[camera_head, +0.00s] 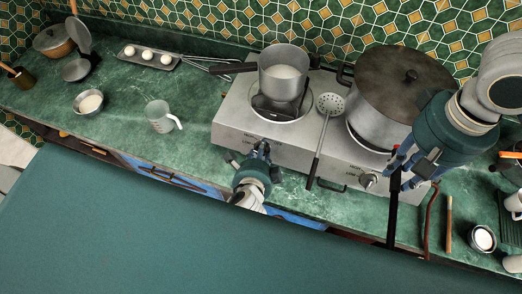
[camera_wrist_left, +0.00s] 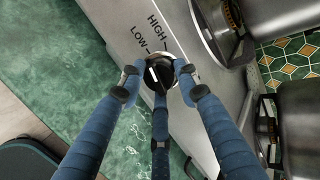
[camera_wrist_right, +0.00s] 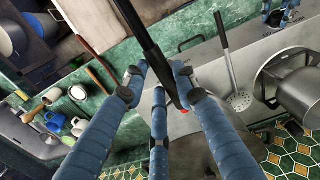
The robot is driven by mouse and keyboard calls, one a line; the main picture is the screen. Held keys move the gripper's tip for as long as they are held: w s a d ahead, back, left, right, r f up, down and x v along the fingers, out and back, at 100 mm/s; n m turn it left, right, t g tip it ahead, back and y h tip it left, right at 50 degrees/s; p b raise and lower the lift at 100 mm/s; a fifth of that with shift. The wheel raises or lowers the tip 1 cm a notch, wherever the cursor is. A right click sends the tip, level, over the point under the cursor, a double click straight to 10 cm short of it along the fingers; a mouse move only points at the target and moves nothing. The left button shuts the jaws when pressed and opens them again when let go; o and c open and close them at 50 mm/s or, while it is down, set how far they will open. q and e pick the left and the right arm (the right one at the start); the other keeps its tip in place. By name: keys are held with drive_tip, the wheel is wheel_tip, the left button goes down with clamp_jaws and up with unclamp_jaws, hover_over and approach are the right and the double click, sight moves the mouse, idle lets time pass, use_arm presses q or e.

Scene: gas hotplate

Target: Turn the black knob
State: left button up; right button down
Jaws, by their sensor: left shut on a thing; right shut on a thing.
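The black knob (camera_wrist_left: 157,74) is on the front panel of the steel gas hotplate (camera_head: 232,125), with HIGH and LOW printed beside it. Its white mark shows in the left wrist view. My left gripper (camera_wrist_left: 159,80) is shut on the knob, a fingertip on either side. In the head view my left gripper (camera_head: 258,152) reaches the panel and hides the knob. My right gripper (camera_head: 398,168) is shut on a long black stick-like tool (camera_head: 392,215), which has a red part by the fingers in the right wrist view (camera_wrist_right: 152,48). It is held at the hotplate's right front.
A saucepan (camera_head: 283,75) stands on the left burner and a large lidded pot (camera_head: 385,110) on the right one. A skimmer (camera_head: 328,115) lies between them. A second knob (camera_head: 368,180) is on the panel. A measuring cup (camera_head: 160,117) stands left on the green counter.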

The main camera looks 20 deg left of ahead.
use_arm(q)
drive_tip(key=shift+w+a+r+n, duration=0.15)
drive_tip(key=shift+n, duration=0.45)
drive_tip(key=shift+w+a+r+n, duration=0.1)
drive_tip(key=shift+a+r+n, duration=0.05)
drive_tip(key=shift+n, duration=0.45)
drive_tip(key=o, duration=1)
drive_tip(key=shift+o, duration=0.6)
drive_tip(key=shift+s+a+f, duration=0.1)
drive_tip(key=shift+s+f, duration=0.05)
drive_tip(key=shift+f, duration=0.05)
drive_tip(key=v, duration=1.2)
drive_tip(key=shift+r, duration=0.15)
drive_tip(key=shift+a, duration=0.1)
